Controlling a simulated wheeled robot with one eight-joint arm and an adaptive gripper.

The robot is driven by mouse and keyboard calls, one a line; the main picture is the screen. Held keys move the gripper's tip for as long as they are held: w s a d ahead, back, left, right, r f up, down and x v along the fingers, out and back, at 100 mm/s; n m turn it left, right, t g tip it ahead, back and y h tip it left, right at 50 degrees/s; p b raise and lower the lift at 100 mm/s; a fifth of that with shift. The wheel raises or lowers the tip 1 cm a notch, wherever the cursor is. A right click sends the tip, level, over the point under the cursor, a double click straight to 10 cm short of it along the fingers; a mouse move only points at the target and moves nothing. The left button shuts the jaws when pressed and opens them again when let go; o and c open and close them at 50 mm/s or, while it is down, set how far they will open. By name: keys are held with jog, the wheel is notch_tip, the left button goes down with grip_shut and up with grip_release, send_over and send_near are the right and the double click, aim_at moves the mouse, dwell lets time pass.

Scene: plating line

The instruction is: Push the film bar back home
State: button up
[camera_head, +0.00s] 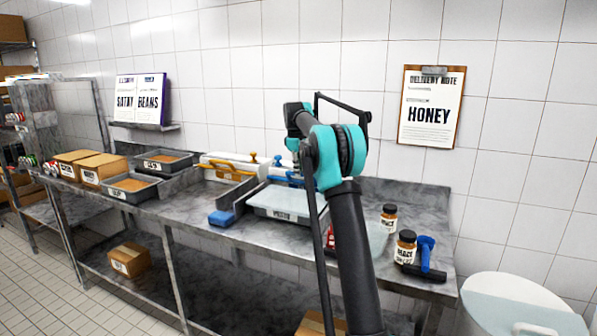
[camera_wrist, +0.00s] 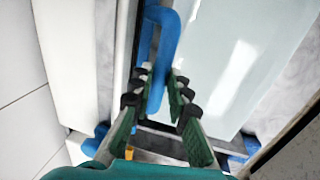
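A blue bar with a bent handle (camera_wrist: 168,50), which looks like the film bar, shows in the wrist view beside a pale glossy tray cover (camera_wrist: 225,70). In the head view, blue parts of the film unit (camera_head: 285,179) show behind the covered tray (camera_head: 285,203), partly hidden by my arm. My gripper (camera_wrist: 163,90) has dark green fingers with black tips. The fingers are spread, one on each side of the blue handle. I cannot tell whether either finger touches it. In the head view my gripper is hidden behind my arm.
A second film unit with yellow knobs (camera_head: 232,166) stands left of the covered tray. A blue block (camera_head: 221,218) lies at the counter's front. Two jars (camera_head: 405,247) and a blue-handled tool (camera_head: 426,252) are at the right. The tiled wall is close behind.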

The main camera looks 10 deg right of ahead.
jog(key=o, duration=0.5)
jog(key=shift+w+d, duration=0.15)
jog(key=shift+w, duration=0.05)
jog(key=shift+r, duration=0.1)
jog(key=r, duration=0.4)
jog(key=s+a+r, duration=0.1)
jog(key=r, duration=0.2)
jog(key=s+r, duration=0.1)
jog(key=r, duration=0.3)
jog(key=shift+a+r, duration=0.15)
jog(key=shift+r, duration=0.15)
